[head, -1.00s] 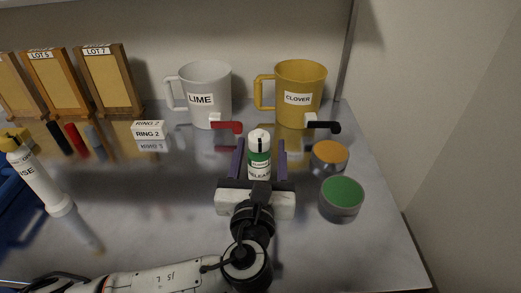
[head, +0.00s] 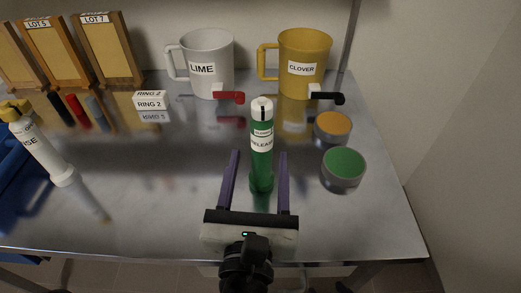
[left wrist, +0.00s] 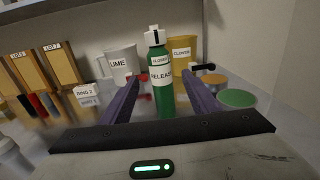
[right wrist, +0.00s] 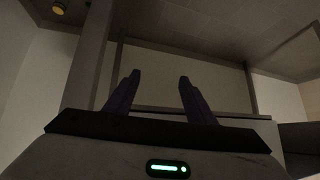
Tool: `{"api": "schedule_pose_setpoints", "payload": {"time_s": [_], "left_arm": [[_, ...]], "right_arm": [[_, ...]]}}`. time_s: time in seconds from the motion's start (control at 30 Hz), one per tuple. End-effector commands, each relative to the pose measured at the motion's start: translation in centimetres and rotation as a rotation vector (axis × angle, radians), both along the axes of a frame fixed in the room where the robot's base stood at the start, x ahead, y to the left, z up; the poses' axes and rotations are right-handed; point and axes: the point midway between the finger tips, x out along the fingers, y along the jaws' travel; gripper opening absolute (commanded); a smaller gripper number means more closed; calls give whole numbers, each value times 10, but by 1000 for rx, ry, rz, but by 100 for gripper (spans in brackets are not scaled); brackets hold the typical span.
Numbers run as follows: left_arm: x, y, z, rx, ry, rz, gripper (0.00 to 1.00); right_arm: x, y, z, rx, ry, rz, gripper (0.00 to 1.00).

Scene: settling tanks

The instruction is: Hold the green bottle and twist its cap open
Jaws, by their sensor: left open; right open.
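The green bottle (head: 262,165) stands upright on the metal bench, with a white label and a white cap (head: 262,104) with a dark mark on top. The cap also shows in the left wrist view (left wrist: 154,36), above the green body (left wrist: 167,101). My left gripper (head: 259,153) is open, its two purple fingers on either side of the bottle with a gap at each side. It is well below the cap and not gripping. My right gripper (right wrist: 158,76) is open and empty in the right wrist view, facing a bare wall, and is not in the head view.
A white LIME mug (head: 207,62) and a yellow CLOVER mug (head: 303,62) stand behind. Orange-topped (head: 333,126) and green-topped (head: 343,166) round containers stand right.

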Motion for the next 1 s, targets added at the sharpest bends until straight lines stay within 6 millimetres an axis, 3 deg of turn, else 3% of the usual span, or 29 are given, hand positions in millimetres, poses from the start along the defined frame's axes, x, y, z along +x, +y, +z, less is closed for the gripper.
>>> {"api": "schedule_pose_setpoints", "payload": {"time_s": [0.57,0.67,0.83,1.0], "left_arm": [[2,0,-4,-55,28,-10,56],[6,0,-11,-187,89,-30,56],[13,-4,-29,-583,272,-60,56],[11,-26,-55,-1040,503,-171,56]], "right_arm": [[0,0,0,0,0,0,50],[0,0,0,0,0,0,50],[0,0,0,0,0,0,50],[0,0,0,0,0,0,50]]}}
